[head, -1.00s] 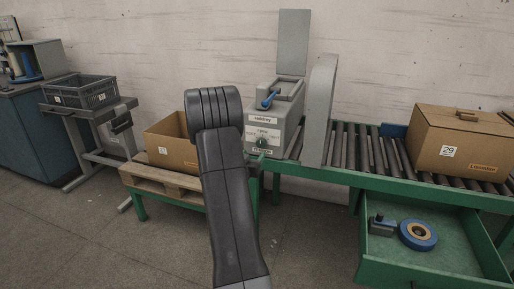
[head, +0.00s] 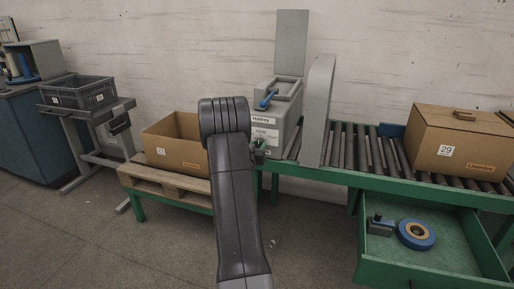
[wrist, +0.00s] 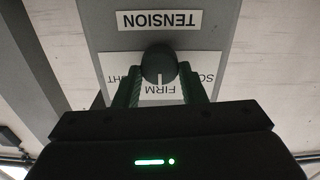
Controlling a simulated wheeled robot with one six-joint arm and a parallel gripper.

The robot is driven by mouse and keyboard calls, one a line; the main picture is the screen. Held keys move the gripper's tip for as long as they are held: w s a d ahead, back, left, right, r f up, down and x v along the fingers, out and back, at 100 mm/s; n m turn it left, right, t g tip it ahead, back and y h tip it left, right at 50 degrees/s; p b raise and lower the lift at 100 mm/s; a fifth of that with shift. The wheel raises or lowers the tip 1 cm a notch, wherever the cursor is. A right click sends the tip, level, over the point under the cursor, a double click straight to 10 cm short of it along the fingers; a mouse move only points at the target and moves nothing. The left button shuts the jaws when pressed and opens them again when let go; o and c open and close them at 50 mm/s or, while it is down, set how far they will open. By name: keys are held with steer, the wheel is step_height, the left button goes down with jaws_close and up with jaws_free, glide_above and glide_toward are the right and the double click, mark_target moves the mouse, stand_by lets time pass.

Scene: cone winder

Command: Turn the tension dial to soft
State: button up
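The tension dial (wrist: 158,64) is a dark round knob with a white pointer line, below the TENSION label (wrist: 172,20), which appears upside down in the wrist view. The pointer lies toward FIRM; the word starting "SO" is to its right and the one ending "HT" to its left. My gripper (wrist: 160,78) has its green fingers on either side of the dial, close to its edges. They look open around it, with no clear contact. In the head view my gripper (head: 260,148) is at the front of the grey winder box (head: 272,128), hiding the dial.
An open carton (head: 165,150) stands on a pallet to the left. A roller conveyor (head: 360,150) with a closed carton (head: 460,145) runs right, above an open green drawer (head: 440,262).

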steer(key=c, duration=0.3)
steer(key=shift+r+n, duration=0.1)
steer(key=shift+n, duration=0.2)
steer(key=n+p, duration=0.2)
steer(key=n, duration=0.1)
steer(key=shift+p, duration=0.4)
steer(key=n+p, duration=0.2)
steer(key=n, duration=0.2)
steer(key=shift+a+n, duration=0.1)
steer(key=shift+n, duration=0.3)
steer(key=shift+n+p, duration=0.75)
steer(key=shift+n, duration=0.95)
steer(key=shift+w, duration=0.1)
